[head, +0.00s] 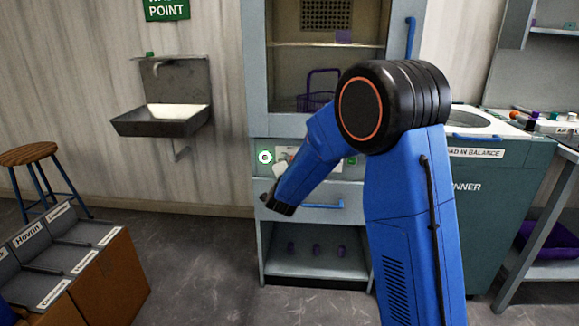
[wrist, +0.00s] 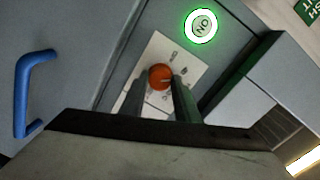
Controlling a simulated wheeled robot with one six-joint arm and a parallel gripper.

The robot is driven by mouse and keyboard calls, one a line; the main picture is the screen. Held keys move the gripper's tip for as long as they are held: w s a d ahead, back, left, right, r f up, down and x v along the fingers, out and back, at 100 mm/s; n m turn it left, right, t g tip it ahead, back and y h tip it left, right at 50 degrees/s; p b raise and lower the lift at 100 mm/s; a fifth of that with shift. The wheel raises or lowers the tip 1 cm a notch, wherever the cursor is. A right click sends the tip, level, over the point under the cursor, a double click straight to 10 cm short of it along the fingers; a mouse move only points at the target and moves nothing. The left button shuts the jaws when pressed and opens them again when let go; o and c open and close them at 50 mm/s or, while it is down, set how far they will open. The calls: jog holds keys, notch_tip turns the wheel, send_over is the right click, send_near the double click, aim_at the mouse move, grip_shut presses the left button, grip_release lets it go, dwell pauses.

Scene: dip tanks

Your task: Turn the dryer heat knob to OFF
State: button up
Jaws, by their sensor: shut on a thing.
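The dryer heat knob (wrist: 160,76) is a round orange knob on a white label plate (wrist: 192,66) in the wrist view. My gripper (wrist: 161,83) has its two dark fingers on either side of the knob and is shut on it. Small marks stand around the knob on the plate, too small to read, so I cannot tell its setting. In the head view the dryer cabinet (head: 256,185) stands in the middle, with part of the plate (head: 283,153) showing. My forearm hides the knob and fingers there.
A green-ringed ON button (wrist: 201,26) sits beside the plate. A blue handle (wrist: 24,92) is on the drawer front. The cabinet's upper bay holds a purple basket (head: 318,98). A sink (head: 165,120) and stool (head: 28,154) are to the left, a teal machine (head: 485,215) to the right.

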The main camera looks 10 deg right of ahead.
jog(key=shift+a+f+n+h, duration=0.1)
jog(key=shift+n+h, duration=0.05)
jog(key=shift+n, duration=2.3)
jog(key=shift+f+n+h, duration=0.1)
jog(key=shift+n+h, duration=0.05)
jog(key=shift+n, duration=2.3)
jog(key=o, duration=1.1)
jog(key=shift+c, duration=0.2)
jog(key=shift+r, duration=0.1)
jog(key=v, duration=1.7)
jog(key=shift+s, duration=0.15)
